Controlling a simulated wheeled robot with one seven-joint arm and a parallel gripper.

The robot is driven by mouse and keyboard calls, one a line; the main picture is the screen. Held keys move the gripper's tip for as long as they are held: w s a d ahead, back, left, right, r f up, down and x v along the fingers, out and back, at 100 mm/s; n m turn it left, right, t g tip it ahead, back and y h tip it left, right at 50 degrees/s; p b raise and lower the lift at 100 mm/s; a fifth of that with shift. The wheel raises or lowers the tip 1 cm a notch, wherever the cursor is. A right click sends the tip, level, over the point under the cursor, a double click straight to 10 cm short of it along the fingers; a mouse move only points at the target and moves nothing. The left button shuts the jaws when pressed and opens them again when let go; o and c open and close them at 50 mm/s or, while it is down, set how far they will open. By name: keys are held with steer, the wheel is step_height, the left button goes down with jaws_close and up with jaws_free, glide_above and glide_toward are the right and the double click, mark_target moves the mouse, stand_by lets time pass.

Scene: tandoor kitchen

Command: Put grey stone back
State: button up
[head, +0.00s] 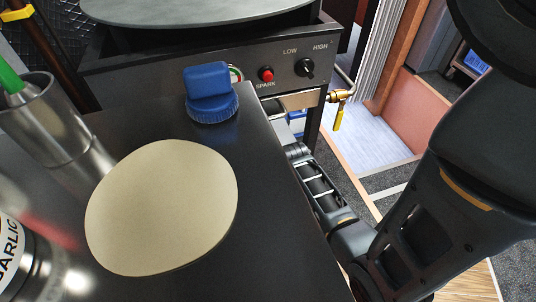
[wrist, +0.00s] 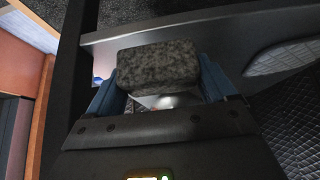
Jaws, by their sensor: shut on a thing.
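The grey stone (wrist: 160,66) is a speckled block in the wrist view. My gripper (wrist: 162,84) is shut on it, with a blue finger at each side of the block. In the head view my arm reaches down past the right edge of the dark counter (head: 262,200), below the front of the griddle unit (head: 215,85). The stone cannot be made out in the head view.
A round of pale dough (head: 160,208), a blue-handled press (head: 210,92), a metal cup (head: 45,120) and a garlic jar (head: 25,255) stand on the counter. A brass valve (head: 340,97) sticks out beside the griddle unit. Quilted panelling (wrist: 290,115) shows in the wrist view.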

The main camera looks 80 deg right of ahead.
steer(key=w+d, duration=0.1)
steer(key=d, duration=0.1)
steer(key=w+d+b, duration=0.1)
steer(key=d, duration=0.2)
steer(key=w+d, duration=0.2)
steer(key=shift+d+b, duration=0.35)
steer(key=shift+d, duration=0.05)
steer(key=shift+f+b, duration=0.8)
steer(key=shift+f, duration=0.95)
steer(key=o, duration=0.8)
steer(key=shift+f, duration=0.15)
steer(key=p+v, duration=0.4)
steer(key=v, duration=0.8)
